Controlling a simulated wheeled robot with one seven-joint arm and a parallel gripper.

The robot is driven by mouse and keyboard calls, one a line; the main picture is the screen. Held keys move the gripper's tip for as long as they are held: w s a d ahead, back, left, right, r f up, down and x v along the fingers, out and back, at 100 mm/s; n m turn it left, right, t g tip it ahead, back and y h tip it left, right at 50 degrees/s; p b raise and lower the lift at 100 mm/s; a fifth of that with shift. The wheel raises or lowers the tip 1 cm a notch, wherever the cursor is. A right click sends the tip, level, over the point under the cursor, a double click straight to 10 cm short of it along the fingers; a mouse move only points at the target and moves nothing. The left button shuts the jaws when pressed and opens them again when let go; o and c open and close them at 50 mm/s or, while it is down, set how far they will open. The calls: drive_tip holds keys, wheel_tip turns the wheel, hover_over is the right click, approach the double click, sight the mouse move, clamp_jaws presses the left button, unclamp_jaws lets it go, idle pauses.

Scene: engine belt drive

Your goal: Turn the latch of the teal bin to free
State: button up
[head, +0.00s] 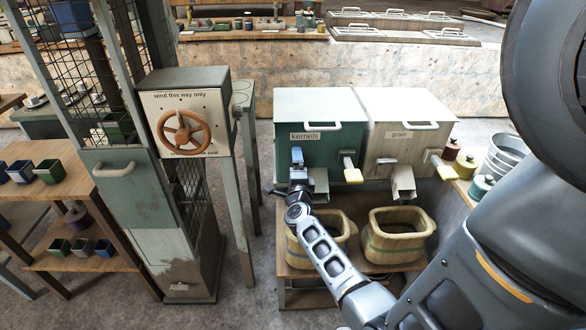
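The teal bin (322,139), labelled "kernels", stands right of the middle with its pale lid shut. A small upright blue-grey piece (297,155) shows at the lower left of its front. It may be the latch or part of my gripper; I cannot tell which. My gripper (300,174) is at that same spot, close against the bin's lower front. Its fingers are small and merge with the parts behind, so I cannot tell whether they are open or touching the latch. A yellow-ended lever (352,171) sticks out to the right of the bin's chute (319,184).
A white bin (408,140) labelled "grain" adjoins on the right, with its own lever (441,166) and chute (403,183). A hand-wheel cabinet (184,131) stands to the left, with a floor gap between.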

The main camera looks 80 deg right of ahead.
drive_tip(key=p+v, duration=0.1)
drive_tip(key=v, duration=0.6)
drive_tip(key=shift+a, duration=0.35)
drive_tip(key=s+a+r+n+t+y, duration=0.1)
drive_tip(key=a+r+n+t+y, duration=0.15)
drive_tip(key=a+n, duration=0.5)
drive_tip(key=s+a+r+n+t+y+p, duration=0.1)
drive_tip(key=a+r+n+t+y, duration=0.2)
drive_tip(key=a, duration=0.7)
drive_tip(key=s+a+r+n+t+y, duration=0.15)
drive_tip(key=a+n+t, duration=0.25)
drive_tip(key=a+n, duration=0.4)
drive_tip(key=s+a+r+n+y, duration=0.5)
drive_tip(key=a+r+n, duration=0.1)
drive_tip(key=a+n, duration=0.1)
drive_tip(key=s+a+r+n+y, duration=0.5)
drive_tip(key=a+r+n, duration=0.1)
drive_tip(key=a, duration=0.3)
drive_tip(key=shift+s+a+r+n+p, duration=0.2)
drive_tip(key=shift+s+n+p, duration=0.1)
drive_tip(key=shift+n, duration=0.45)
